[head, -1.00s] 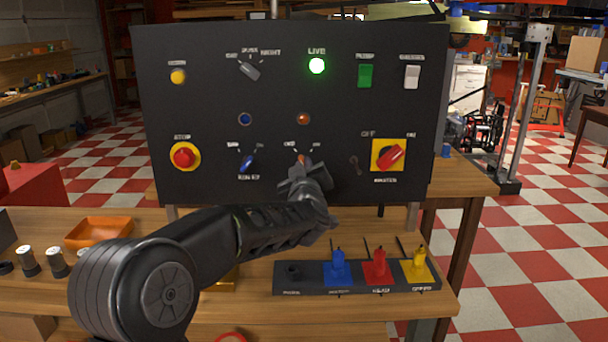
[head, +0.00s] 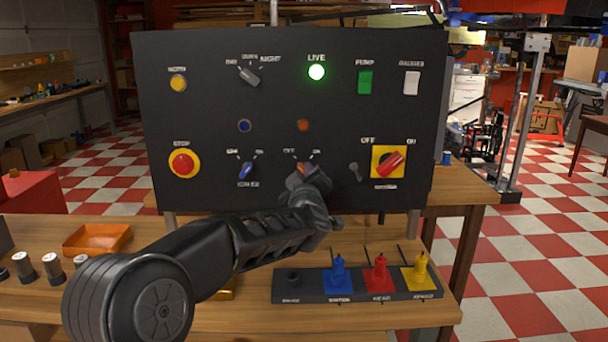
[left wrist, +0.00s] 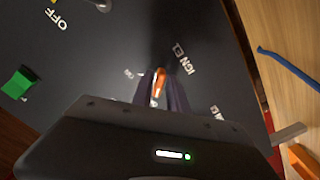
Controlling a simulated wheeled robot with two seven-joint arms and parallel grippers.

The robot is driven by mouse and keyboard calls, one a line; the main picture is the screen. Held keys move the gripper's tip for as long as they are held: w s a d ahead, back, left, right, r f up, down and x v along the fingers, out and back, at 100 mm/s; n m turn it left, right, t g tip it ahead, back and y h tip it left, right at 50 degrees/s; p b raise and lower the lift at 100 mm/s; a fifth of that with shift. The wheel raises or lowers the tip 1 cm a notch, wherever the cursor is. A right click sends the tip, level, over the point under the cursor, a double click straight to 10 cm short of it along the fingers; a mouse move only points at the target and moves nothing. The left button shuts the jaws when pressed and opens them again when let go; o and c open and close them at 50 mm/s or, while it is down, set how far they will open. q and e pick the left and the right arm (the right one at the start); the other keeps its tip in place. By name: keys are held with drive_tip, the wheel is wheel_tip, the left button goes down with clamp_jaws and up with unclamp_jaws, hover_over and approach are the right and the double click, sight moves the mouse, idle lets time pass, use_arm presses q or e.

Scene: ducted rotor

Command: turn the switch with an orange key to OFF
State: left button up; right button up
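The switch with the orange key (head: 299,169) is in the lower middle of the black panel, with OFF lettering at its upper left and ON at its upper right. My left gripper (head: 303,180) is at this switch and hides most of it. In the left wrist view the orange key (left wrist: 159,84) shows between the two dark fingers (left wrist: 161,92), which close in on its sides. The key's exact angle is hard to read. My right gripper is not in view.
Further right is a red rotary switch (head: 391,162). A green LIVE lamp (head: 316,72) is lit. A rack (head: 310,292) with coloured plugs stands below.

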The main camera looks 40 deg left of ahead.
use_arm(q)
drive_tip(key=shift+o, duration=1.2)
drive_tip(key=shift+r, duration=0.1)
drive_tip(key=v, duration=0.7)
drive_tip(key=shift+s+d, duration=0.25)
drive_tip(key=shift+s, duration=0.05)
